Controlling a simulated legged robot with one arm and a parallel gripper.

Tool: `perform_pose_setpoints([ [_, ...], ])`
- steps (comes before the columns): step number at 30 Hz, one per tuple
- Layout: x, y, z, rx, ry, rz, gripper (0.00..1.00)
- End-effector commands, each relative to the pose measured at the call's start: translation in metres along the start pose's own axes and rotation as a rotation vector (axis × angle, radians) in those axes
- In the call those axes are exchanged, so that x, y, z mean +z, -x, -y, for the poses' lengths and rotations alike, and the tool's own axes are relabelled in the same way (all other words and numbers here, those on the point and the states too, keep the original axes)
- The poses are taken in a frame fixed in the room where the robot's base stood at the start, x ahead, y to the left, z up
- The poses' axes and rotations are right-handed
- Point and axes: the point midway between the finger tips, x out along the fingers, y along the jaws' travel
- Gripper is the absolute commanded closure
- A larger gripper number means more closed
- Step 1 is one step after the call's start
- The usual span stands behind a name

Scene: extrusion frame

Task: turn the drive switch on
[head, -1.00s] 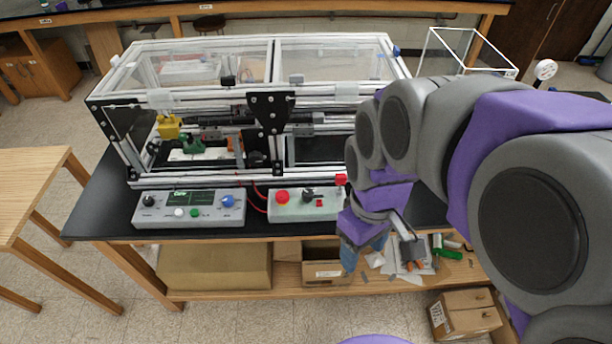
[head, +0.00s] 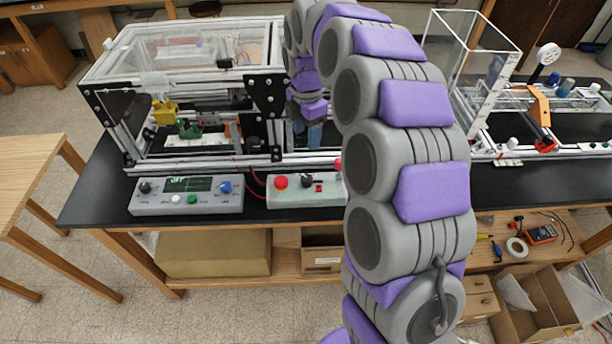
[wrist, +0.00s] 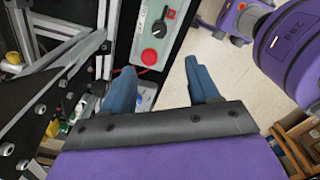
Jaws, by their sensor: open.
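The pale control box (head: 290,200) sits at the bench's front edge, with a red round button (head: 281,182), a black knob (head: 307,181) and a small red switch (head: 318,188). Which of these is the drive switch I cannot read. In the wrist view the box (wrist: 152,43) lies beyond my fingertips, with the red button (wrist: 149,57) nearest, then the black knob (wrist: 160,28) and the red switch (wrist: 170,14). My gripper (wrist: 160,82) is open and empty, its blue fingers apart. In the head view my gripper (head: 315,134) is over the frame, behind the box.
A second control box (head: 187,196) with a green display stands to the left. The aluminium extrusion frame (head: 180,70) rises behind both boxes. My arm hides part of the bench to the right. A clear box (head: 478,60) stands further right.

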Motion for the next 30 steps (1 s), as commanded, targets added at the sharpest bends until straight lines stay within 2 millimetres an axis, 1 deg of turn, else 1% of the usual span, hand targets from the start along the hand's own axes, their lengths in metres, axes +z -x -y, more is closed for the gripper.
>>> perform_pose_setpoints([
  [5, 0.001, -0.011, -0.003, -0.002, 0.019, 0.001, 0.4],
  [8, 0.002, -0.024, -0.003, -0.001, 0.018, 0.001, 0.4],
  [24, 0.001, -0.131, -0.002, -0.005, 0.016, 0.0, 0.4],
  [30, 0.001, -0.161, -0.003, -0.002, 0.016, 0.001, 0.4],
])
